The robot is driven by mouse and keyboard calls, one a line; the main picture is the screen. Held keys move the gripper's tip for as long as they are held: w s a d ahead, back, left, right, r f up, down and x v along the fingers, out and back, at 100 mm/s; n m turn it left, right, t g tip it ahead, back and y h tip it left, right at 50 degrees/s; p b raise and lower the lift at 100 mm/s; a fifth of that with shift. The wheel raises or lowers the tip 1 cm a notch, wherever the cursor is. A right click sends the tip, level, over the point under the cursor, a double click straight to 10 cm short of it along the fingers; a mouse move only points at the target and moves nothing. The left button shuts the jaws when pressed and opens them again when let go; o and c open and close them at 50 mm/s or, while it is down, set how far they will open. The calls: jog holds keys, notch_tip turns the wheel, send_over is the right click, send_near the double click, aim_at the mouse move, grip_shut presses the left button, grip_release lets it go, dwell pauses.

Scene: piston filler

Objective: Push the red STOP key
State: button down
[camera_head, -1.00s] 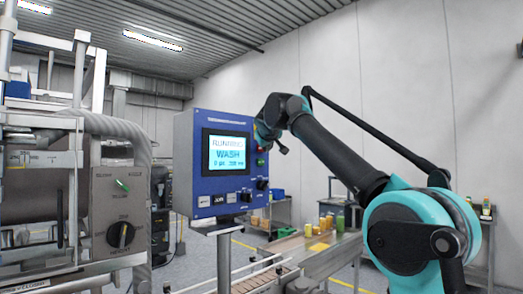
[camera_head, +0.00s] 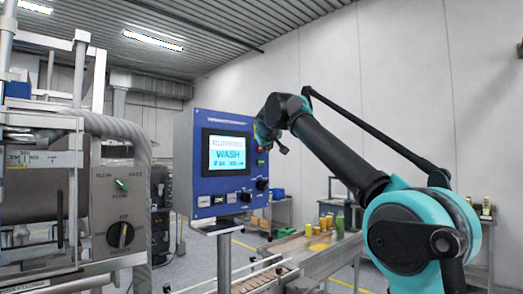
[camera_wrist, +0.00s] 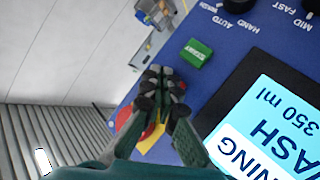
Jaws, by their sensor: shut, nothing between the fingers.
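The blue control panel (camera_head: 223,115) stands on a post, its screen (camera_head: 226,154) reading RUNNING and WASH. My gripper (camera_wrist: 161,74) is shut and empty, its fingertips in front of the panel beside the green START key (camera_wrist: 196,53). The red STOP key cannot be clearly told apart there; my fingers cover the panel between the green key and the yellow plate. In the head view a small red spot (camera_head: 262,149) shows just above the green key (camera_head: 261,163). Contact cannot be told.
Dark selector knobs (camera_head: 246,196) sit low on the panel. A machine with a grey box and knob (camera_head: 121,235) stands at the left. Free air lies above the panel.

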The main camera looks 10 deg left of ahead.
dwell(0.3)
jog(key=shift+w+a, duration=0.25)
jog(key=shift+a, duration=0.1)
jog(key=shift+w+a, duration=0.25)
jog(key=shift+a, duration=0.05)
dwell(0.8)
dwell(0.3)
jog(key=shift+s+d, duration=0.5)
jog(key=shift+d, duration=0.15)
jog(key=s+d, duration=0.1)
jog(key=d, duration=0.1)
jog(key=s+d, duration=0.2)
dwell(0.5)
dwell(0.6)
